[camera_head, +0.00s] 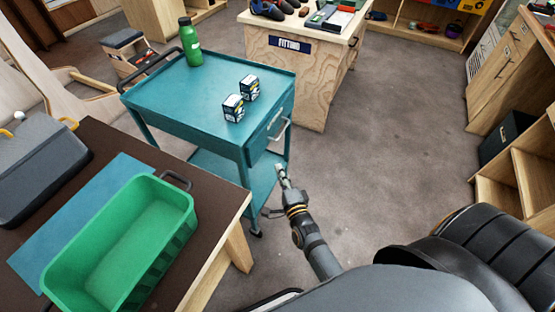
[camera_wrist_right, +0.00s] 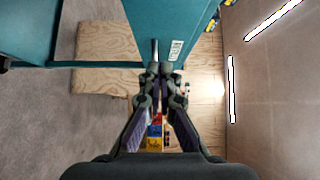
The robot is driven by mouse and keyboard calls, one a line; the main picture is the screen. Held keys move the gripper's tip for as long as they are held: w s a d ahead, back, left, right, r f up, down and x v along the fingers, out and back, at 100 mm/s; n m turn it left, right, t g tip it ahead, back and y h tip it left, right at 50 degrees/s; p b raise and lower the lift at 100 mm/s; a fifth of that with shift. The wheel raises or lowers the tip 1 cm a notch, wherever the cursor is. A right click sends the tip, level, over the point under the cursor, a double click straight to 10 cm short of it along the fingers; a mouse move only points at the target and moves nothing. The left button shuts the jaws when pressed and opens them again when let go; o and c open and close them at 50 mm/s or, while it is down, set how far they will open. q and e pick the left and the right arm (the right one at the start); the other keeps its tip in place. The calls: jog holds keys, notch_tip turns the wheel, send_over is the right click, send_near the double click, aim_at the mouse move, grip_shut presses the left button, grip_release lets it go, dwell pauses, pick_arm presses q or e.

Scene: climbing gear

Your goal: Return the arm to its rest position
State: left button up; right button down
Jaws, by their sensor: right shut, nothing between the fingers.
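My right gripper (camera_head: 282,174) is in the middle of the head view, at the end of my arm reaching up from the bottom. It is just right of the teal cart's front leg, below the cart's drawer handle. In the right wrist view the fingers of the right gripper (camera_wrist_right: 158,70) meet at their tips with nothing between them. A teal panel of the cart (camera_wrist_right: 175,20) fills the top of that view close beyond the fingertips. My left gripper does not show.
The teal cart (camera_head: 190,95) carries a green bottle (camera_head: 190,42) and two small boxes (camera_head: 233,108). A brown table (camera_head: 225,200) at left holds a green bin (camera_head: 175,190) and a grey case (camera_head: 40,160). A wooden counter (camera_head: 300,80) stands behind. Open floor (camera_head: 400,160) lies to the right.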

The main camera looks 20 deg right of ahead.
jog(key=s+f+n+g+y+p, duration=0.1)
jog(key=s+f+n+g, duration=0.5)
jog(key=f, duration=0.5)
jog(key=s+f+n+g+y+p, duration=0.1)
jog(key=s+f+n+g+p, duration=0.15)
jog(key=s+f, duration=0.65)
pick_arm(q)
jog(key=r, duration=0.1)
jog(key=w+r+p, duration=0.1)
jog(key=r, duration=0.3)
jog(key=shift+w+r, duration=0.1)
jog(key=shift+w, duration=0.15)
pick_arm(e)
jog(key=s+d+f+n+g, duration=0.2)
jog(key=s+f, duration=0.3)
jog(key=s, duration=0.3)
jog(key=s+d+f+n+g, duration=0.3)
jog(key=s+f+n, duration=0.2)
jog(key=s, duration=0.3)
jog(key=s+d+f+n+g+h, duration=0.1)
jog(key=s+d+f+n+g, duration=0.1)
jog(key=s+f, duration=0.4)
jog(key=shift+s+d+n+g, duration=0.4)
jog(key=shift+s+n+g, duration=0.25)
jog(key=shift+s+n, duration=0.4)
jog(key=shift+f, duration=0.1)
